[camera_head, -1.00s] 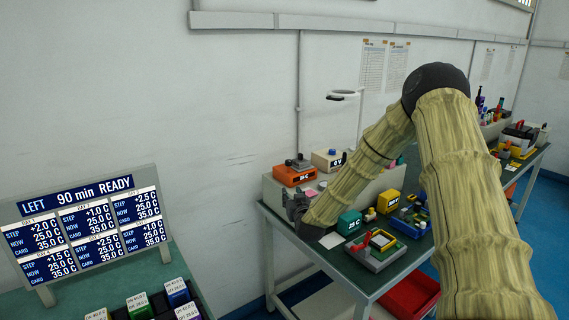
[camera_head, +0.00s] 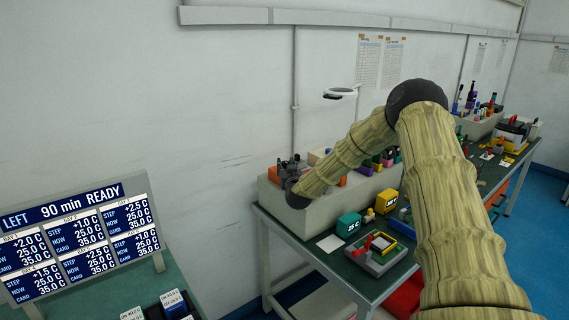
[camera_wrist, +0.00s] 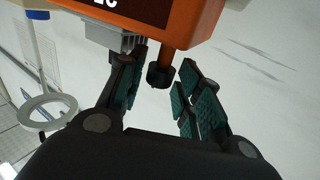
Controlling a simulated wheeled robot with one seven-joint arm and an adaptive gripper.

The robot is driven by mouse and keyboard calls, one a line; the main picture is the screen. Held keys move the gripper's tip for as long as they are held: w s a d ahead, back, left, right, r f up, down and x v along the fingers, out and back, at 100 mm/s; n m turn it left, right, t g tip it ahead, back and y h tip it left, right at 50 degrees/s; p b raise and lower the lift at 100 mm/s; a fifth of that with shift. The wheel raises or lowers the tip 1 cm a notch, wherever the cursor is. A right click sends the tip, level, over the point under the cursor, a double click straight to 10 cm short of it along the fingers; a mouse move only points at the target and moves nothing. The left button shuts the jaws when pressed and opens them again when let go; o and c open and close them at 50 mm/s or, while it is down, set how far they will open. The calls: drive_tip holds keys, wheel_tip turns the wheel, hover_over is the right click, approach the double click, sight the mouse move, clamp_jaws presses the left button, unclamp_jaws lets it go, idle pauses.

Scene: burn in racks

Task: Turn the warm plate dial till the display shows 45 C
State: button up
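An orange unit (camera_wrist: 195,22) with a dark display (camera_wrist: 135,8) fills the top of the wrist view; the display is cut off and its reading is not legible. A dark round knob (camera_wrist: 159,76) on a short orange stem sticks out from it. My gripper (camera_wrist: 163,65) is open, with one teal-padded finger on each side of the knob and gaps visible. In the head view my gripper (camera_head: 289,165) is over the orange unit (camera_head: 274,174) and hides most of it. A teal box (camera_head: 349,224) nearby has a small lit display.
A grey ribbed block (camera_wrist: 112,36) is beside the orange unit, close to my left finger. The green bench (camera_head: 330,258) holds a yellow box (camera_head: 387,201) and a grey tray (camera_head: 376,262). A status board (camera_head: 84,238) stands at left.

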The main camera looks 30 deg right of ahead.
drive_tip(key=shift+w+d+r, duration=0.15)
drive_tip(key=shift+d+r, duration=0.1)
drive_tip(key=shift+w+f, duration=0.25)
drive_tip(key=shift+w, duration=0.5)
drive_tip(key=shift+s+d+r, duration=0.1)
drive_tip(key=shift+s+r, duration=0.05)
drive_tip(key=c, duration=0.8)
drive_tip(key=shift+o, duration=0.2)
